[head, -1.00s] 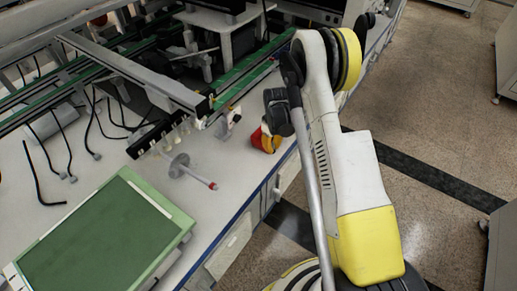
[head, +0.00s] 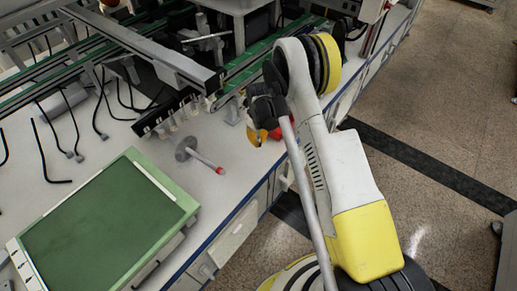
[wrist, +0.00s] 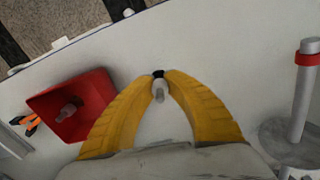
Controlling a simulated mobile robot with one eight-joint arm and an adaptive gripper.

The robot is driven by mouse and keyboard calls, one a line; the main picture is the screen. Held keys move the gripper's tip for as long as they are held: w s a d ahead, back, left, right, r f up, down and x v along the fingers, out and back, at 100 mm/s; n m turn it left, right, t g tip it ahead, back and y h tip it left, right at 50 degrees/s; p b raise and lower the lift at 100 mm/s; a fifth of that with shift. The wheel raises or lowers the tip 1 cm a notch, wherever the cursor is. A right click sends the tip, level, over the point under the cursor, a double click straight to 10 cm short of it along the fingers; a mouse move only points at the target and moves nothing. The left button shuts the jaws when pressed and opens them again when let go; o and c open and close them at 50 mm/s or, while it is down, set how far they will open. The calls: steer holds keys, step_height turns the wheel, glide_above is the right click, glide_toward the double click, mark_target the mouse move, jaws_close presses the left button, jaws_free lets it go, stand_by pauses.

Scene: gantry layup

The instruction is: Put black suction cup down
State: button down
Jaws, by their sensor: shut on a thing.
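In the wrist view my gripper (wrist: 160,78) has its two yellow fingers closed in on a small suction cup with a black end (wrist: 158,74) and a pale stem. The cup sits between the fingertips, over the white bench top. In the head view my gripper (head: 256,137) is above the bench near its front edge. The cup is too small to make out there. I cannot tell whether the cup touches the bench.
A red bin (wrist: 96,92) with a small pale piece inside is left of my gripper; orange-handled pliers (wrist: 31,123) lie beyond. A green-topped box (head: 95,232) sits on the bench (head: 115,140).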

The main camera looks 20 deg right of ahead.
mark_target(258, 150)
step_height(258, 150, down, 4)
steer(key=shift+b, duration=1)
steer(key=shift+r, duration=0.1)
steer(key=c, duration=1.5)
jaws_free()
steer(key=shift+o, duration=0.2)
